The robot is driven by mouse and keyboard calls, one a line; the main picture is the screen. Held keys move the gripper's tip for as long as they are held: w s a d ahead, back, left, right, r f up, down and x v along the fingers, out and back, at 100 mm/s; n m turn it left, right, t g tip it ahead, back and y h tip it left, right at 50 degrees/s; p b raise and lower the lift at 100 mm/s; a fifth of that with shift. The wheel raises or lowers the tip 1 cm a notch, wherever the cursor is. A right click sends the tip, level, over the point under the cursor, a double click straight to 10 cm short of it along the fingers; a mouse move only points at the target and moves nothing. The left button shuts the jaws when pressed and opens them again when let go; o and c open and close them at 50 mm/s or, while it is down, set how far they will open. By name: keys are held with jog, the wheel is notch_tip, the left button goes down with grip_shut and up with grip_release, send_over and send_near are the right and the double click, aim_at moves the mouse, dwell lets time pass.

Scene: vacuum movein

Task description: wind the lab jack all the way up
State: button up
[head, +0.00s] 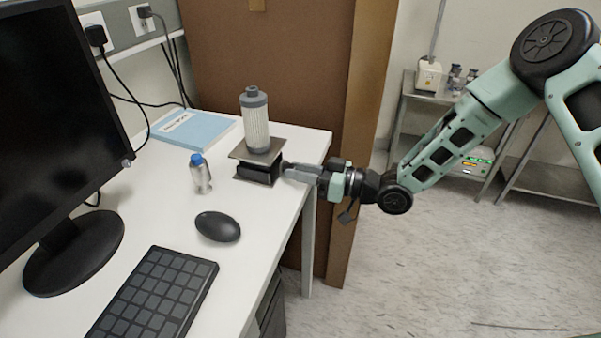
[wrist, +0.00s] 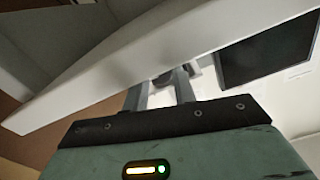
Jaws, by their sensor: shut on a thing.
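The lab jack (head: 258,170) stands near the desk's right edge in the head view, with a dark body and a flat grey top plate (head: 240,153). The plate is a short way above the base. A grey-capped, pale ribbed cylinder (head: 255,122) stands upright on the plate. My gripper (head: 287,168) reaches in from the right and is shut on the jack's knob at its right side. The fingers largely hide the knob in the head view. In the wrist view my gripper (wrist: 165,82) shows two fingers with a small dark part between them.
A blue-capped bottle (head: 201,175) stands left of the jack, and a blue book (head: 200,129) lies behind it. A mouse (head: 217,227), keyboard (head: 155,295) and monitor (head: 60,110) fill the front left. A brown panel (head: 270,70) rises behind the desk.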

jog(key=o, duration=1)
jog(key=shift+d, duration=0.1)
jog(key=b+v, duration=0.3)
jog(key=v, duration=1.4)
jog(key=shift+d, duration=0.15)
